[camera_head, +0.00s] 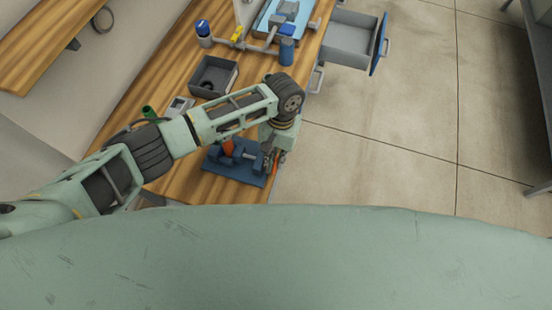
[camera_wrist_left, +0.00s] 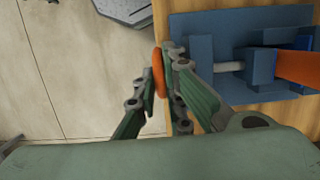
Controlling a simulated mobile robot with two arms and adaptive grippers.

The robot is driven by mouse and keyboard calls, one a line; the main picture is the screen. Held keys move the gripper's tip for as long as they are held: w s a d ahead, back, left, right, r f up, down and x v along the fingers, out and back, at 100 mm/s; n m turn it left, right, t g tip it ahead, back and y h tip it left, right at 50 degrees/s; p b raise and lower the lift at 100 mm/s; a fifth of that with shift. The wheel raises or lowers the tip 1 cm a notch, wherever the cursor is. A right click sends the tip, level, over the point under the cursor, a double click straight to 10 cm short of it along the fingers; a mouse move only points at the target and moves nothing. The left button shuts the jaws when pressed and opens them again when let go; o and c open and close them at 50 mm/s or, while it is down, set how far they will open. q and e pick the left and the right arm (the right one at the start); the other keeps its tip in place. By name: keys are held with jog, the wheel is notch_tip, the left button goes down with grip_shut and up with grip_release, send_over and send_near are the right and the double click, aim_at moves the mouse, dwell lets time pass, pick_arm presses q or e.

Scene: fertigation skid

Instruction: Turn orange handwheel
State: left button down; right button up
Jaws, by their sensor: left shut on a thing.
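The orange handwheel (camera_wrist_left: 158,73) shows nearly edge-on between the fingers of my left gripper (camera_wrist_left: 157,80) in the left wrist view. My left gripper is shut on its rim, one finger on each side. The wheel sits at the end of a blue valve fixture (camera_wrist_left: 196,40) with a grey stem. In the head view my left gripper (camera_head: 274,160) points down at the right end of the blue fixture (camera_head: 250,178), and the arm hides part of it. A second orange part (camera_wrist_left: 298,68) sits on the fixture. My right gripper is not in view.
The wooden bench (camera_head: 165,190) also holds a dark open bin (camera_head: 213,78), a blue-capped container (camera_head: 203,33), piping and a blue cylinder (camera_head: 287,50). An open drawer (camera_head: 350,42) juts out to the right. The floor (camera_head: 400,110) right of the bench is clear.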

pick_arm(q)
jog(key=g+b, duration=0.1)
jog(key=b, duration=0.1)
jog(key=g+b, duration=0.1)
jog(key=shift+w+d+f+g+y, duration=0.2)
jog(key=shift+w+f+g+y, duration=0.1)
jog(key=shift+f+y, duration=0.1)
jog(key=shift+w+r+g+b, duration=0.1)
jog(key=shift+g+b, duration=0.3)
jog(key=shift+b, duration=0.5)
jog(key=shift+r+b, duration=0.15)
jog(key=shift+b, duration=0.2)
jog(key=c, duration=2.1)
grip_release()
jog(key=v, duration=1.2)
jog(key=shift+w+d, duration=0.15)
jog(key=shift+w, duration=0.05)
